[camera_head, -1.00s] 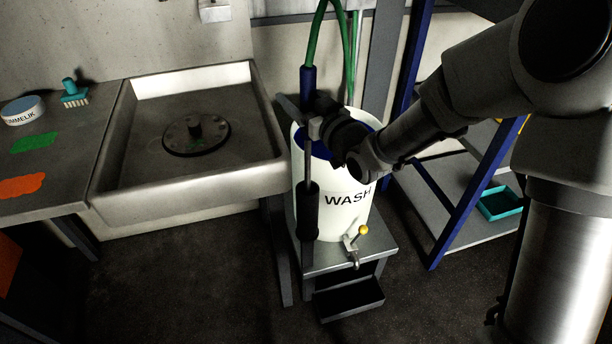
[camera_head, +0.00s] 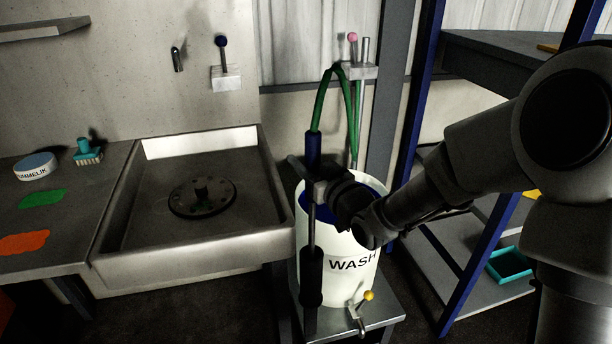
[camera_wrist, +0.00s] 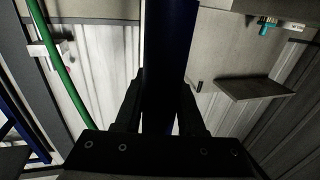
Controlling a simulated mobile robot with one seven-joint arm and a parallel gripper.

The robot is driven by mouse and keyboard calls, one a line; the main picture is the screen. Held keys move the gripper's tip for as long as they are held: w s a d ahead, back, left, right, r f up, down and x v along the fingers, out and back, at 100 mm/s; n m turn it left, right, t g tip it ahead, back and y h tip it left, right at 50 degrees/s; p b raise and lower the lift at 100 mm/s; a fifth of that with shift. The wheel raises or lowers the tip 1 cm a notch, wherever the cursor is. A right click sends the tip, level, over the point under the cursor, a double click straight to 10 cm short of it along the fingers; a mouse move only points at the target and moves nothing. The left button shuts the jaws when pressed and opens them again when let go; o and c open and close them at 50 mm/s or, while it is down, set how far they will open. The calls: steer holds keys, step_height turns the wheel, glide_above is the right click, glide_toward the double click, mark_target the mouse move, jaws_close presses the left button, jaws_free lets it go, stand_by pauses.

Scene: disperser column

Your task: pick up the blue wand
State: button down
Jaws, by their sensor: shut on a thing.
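The blue wand (camera_head: 313,150) stands upright in front of the white WASH barrel (camera_head: 345,250). Its blue upper part joins a green hose (camera_head: 322,100), a thin grey rod runs down, and a thick black sleeve (camera_head: 312,280) is on the lower part. My gripper (camera_head: 316,190) is shut on the wand just below the blue top, by the barrel's rim. In the wrist view the dark blue wand (camera_wrist: 170,50) runs between my two fingers and hides part of what lies between them.
A steel sink (camera_head: 190,260) stands left of the barrel, with a counter (camera_head: 75,215) beyond it. A blue-framed shelf (camera_head: 480,265) stands close on the right. The barrel sits on a small metal stand (camera_head: 380,325) and has a yellow-handled tap (camera_head: 366,297).

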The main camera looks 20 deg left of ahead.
step_height(320, 180, up, 27)
steer(key=p, duration=0.8)
steer(key=shift+r+p, duration=0.15)
steer(key=shift+p, duration=0.2)
steer(key=shift+w, duration=0.1)
